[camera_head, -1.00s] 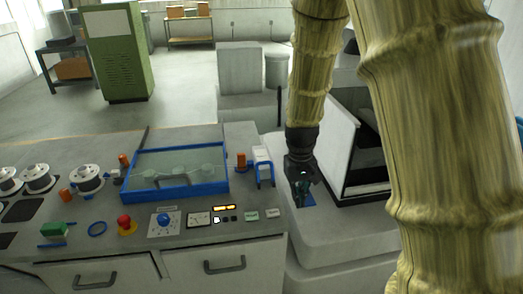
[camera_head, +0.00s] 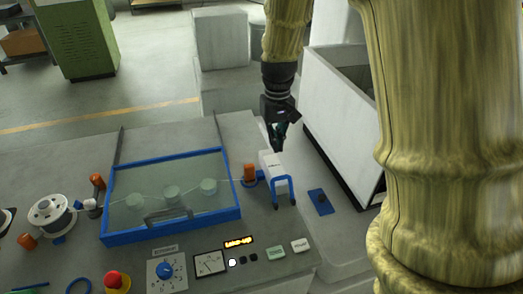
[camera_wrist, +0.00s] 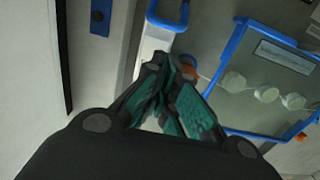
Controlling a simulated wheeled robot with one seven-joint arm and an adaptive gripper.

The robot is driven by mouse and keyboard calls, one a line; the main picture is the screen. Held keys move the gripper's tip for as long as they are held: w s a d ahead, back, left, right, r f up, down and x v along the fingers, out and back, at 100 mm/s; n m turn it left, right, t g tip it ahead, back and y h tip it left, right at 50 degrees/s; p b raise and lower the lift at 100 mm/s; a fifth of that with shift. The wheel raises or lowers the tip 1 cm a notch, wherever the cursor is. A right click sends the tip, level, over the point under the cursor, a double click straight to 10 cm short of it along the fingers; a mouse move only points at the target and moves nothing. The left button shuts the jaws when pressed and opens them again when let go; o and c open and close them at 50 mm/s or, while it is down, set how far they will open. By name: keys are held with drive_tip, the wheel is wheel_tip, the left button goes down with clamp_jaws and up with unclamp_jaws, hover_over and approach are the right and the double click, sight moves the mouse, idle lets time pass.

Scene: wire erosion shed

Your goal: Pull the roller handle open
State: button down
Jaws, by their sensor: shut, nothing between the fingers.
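A white block with a blue U-shaped handle (camera_head: 281,183) stands on the console right of the blue-framed lid. The handle also shows in the wrist view (camera_wrist: 168,18), at the top. A clear lid with a blue frame (camera_head: 172,236) covers several pale rollers (camera_head: 171,193) and has a grey handle on its front. My gripper (camera_head: 278,146) is shut and empty, just behind the white block in the head view. In the wrist view its fingertips (camera_wrist: 160,66) overlap the block's near end; I cannot tell whether they touch it.
An orange roller (camera_head: 249,173) stands between lid and block. A blue plate (camera_head: 320,202) lies right of the block. A white-walled tank (camera_head: 338,110) stands close to my gripper's right. A red stop button (camera_head: 117,281), dial and switches line the console front.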

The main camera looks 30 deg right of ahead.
sight(276, 175)
wheel_tip(276, 175, down, 3)
drive_tip(key=shift+w+f+p, duration=0.1)
drive_tip(key=shift+f+p, duration=0.1)
drive_tip(key=shift+p, duration=0.4)
drive_tip(key=s+f, duration=0.1)
drive_tip(key=s+f+p, duration=0.1)
drive_tip(key=shift+s+f, duration=0.15)
drive_tip(key=shift+f, duration=0.2)
drive_tip(key=f, duration=0.1)
drive_tip(key=w+f, duration=0.1)
drive_tip(key=f, duration=0.1)
drive_tip(key=shift+w+f+p, duration=0.15)
drive_tip(key=shift+w+p, duration=0.1)
drive_tip(key=shift+p, duration=0.05)
drive_tip(key=shift+s, duration=0.45)
drive_tip(key=shift+w, duration=0.25)
drive_tip(key=shift+s+r, duration=0.2)
drive_tip(key=shift+s+a+r+t, duration=0.15)
drive_tip(key=shift+s+r+t, duration=0.05)
drive_tip(key=shift+t, duration=0.2)
drive_tip(key=shift+w+f, duration=0.1)
drive_tip(key=shift+w, duration=0.05)
